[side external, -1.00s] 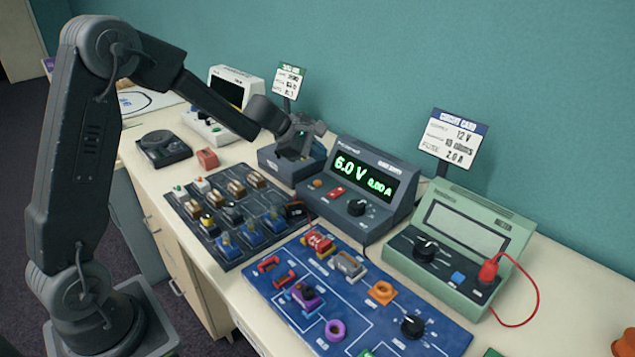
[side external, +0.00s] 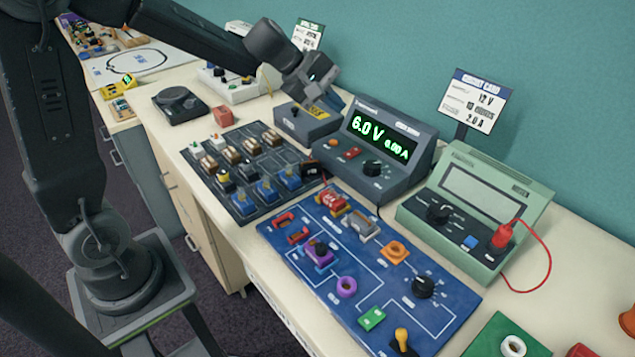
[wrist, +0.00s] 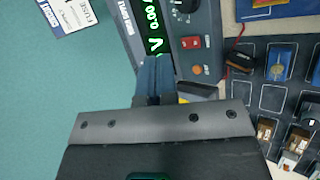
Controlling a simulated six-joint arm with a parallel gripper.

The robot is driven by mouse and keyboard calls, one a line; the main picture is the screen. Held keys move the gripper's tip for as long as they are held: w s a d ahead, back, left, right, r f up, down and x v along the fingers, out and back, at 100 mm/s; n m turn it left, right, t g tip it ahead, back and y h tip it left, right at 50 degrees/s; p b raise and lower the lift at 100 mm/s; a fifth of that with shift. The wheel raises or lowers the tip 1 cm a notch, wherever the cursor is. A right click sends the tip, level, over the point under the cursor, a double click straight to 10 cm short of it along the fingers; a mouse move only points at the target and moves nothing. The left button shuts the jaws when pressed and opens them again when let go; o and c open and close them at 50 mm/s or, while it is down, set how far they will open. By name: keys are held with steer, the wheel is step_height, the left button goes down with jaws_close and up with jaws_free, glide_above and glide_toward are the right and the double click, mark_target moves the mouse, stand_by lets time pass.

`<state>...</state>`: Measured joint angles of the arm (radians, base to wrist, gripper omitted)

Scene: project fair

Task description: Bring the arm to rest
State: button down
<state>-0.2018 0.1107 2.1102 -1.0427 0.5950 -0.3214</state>
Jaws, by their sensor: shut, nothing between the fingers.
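My gripper (side external: 334,100) hangs over the back of the bench, above a dark blue-grey box (side external: 292,125) with yellow on its top. Its fingers are together with nothing between them; in the wrist view the shut fingers (wrist: 154,75) point toward the power supply. My upper arm and forearm reach in from the left, over the bench. The gripper partly covers the box in the side view.
The power supply (side external: 372,182) reading 6.0 V stands right of the box. Beyond it is a green meter (side external: 440,235) with a red lead. A dark component board (side external: 220,205) and blue circuit board (side external: 345,315) lie in front. Signs stand behind.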

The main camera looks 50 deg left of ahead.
steer(key=s+d+r+m+g, duration=0.1)
steer(key=s+d+r+m, duration=0.1)
steer(key=s+d+m, duration=0.3)
steer(key=s+r+m, duration=0.2)
steer(key=s+m, duration=0.1)
steer(key=s, duration=0.5)
steer(key=s+a+f+m+y, duration=0.2)
steer(key=s+m+y, duration=0.2)
steer(key=s+m, duration=0.3)
steer(key=s, duration=0.5)
steer(key=shift+s+g+y, duration=0.2)
steer(key=shift+g+y, duration=0.1)
